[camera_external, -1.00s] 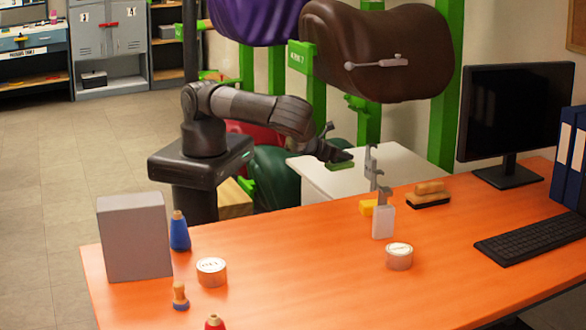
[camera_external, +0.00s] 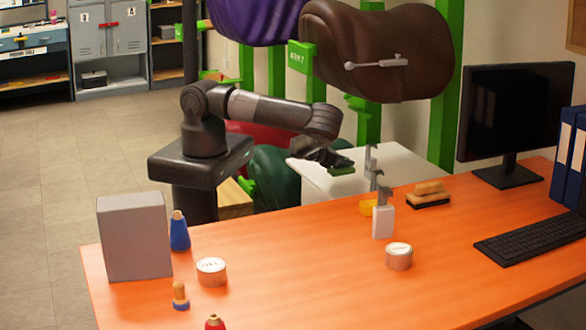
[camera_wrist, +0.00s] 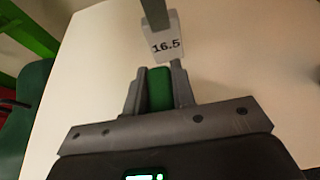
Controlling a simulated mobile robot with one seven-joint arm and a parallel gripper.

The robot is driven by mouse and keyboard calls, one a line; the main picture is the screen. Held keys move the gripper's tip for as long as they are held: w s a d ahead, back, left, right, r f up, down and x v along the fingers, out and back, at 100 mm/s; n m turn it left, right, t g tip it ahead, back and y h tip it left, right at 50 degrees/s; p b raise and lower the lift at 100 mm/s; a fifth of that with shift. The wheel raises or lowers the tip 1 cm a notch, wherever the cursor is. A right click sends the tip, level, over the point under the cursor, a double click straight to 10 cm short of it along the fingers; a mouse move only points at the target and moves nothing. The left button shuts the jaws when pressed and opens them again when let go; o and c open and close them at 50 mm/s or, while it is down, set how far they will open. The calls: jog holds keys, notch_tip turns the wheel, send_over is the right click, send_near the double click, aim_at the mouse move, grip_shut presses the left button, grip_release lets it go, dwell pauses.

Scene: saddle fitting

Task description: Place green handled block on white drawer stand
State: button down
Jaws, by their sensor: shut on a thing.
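My gripper (camera_external: 336,163) is shut on the green handled block (camera_external: 342,170), over the left part of the white drawer stand (camera_external: 312,180). In the wrist view my gripper (camera_wrist: 158,78) has the green block (camera_wrist: 159,90) between its two fingers, with the pale stand top (camera_wrist: 225,60) behind it. I cannot tell whether the block touches the top. The block's handle is mostly hidden by the fingers. A grey piece with a tag marked 16.5 (camera_wrist: 164,45) is just beyond the fingertips.
The orange desk (camera_external: 300,260) in front holds a white block with a grey gauge (camera_external: 383,222), a brush (camera_external: 428,197) and tape rolls. A brown saddle (camera_external: 385,50) hangs above the stand.

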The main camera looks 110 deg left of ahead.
aim_at(345, 170)
jog(key=shift+a+f, duration=0.1)
jog(key=shift+f, duration=1.95)
jog(key=c, duration=1.2)
grip_release()
jog(key=v, duration=1.2)
jog(key=shift+f, duration=0.1)
